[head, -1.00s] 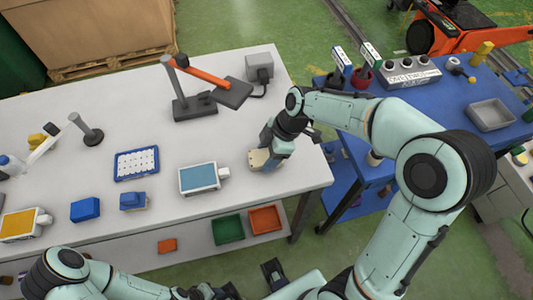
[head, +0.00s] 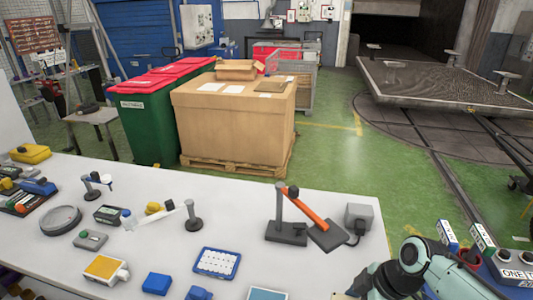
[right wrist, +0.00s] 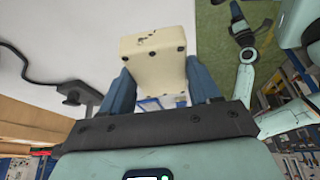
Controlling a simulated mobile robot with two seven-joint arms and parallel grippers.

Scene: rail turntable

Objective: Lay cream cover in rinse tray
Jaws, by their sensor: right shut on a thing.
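The cream cover (right wrist: 152,50) is a pale block with small dark holes in the right wrist view. My right gripper (right wrist: 160,80) is shut on it, a blue-grey finger on each side. In the head view my right arm reaches in at the lower right; its gripper (head: 372,284) is at the bottom edge and the cover is almost wholly cut off. A white-rimmed tray with a blue inside (head: 268,293), possibly the rinse tray, is cut off at the bottom edge. My left gripper (right wrist: 240,24) shows small and dark in the right wrist view; its jaw state is unclear.
Table space between rack and stand is clear.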

